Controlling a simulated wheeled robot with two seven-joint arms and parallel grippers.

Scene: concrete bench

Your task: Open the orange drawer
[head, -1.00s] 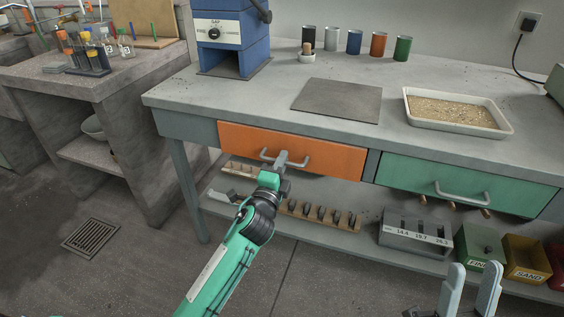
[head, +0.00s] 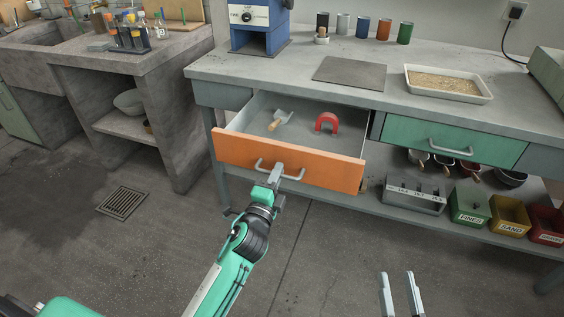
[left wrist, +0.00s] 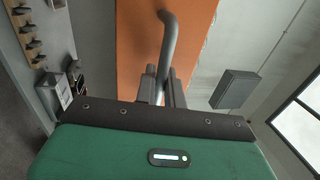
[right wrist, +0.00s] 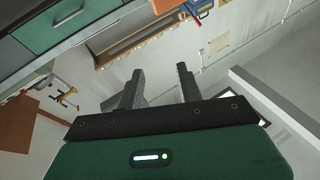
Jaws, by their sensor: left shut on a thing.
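The orange drawer (head: 290,164) stands pulled well out from the left side of the bench in the head view. Inside it lie a red horseshoe magnet (head: 327,122) and a small scoop with a wooden handle (head: 276,123). My left gripper (head: 275,174) is shut on the grey bar handle (head: 290,176) at the drawer's front. In the left wrist view the handle (left wrist: 168,45) runs down between the fingers (left wrist: 161,88), against the orange front (left wrist: 135,50). My right gripper (head: 400,290) is open and empty, low in front of the bench, away from the drawer.
The green drawer (head: 455,140) to the right is shut. On the bench top are a grey mat (head: 350,72), a sand tray (head: 485,98), a blue device (head: 262,45) and several coloured cups. Bins and a grey rack (head: 415,206) sit on the lower shelf. The floor in front is clear.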

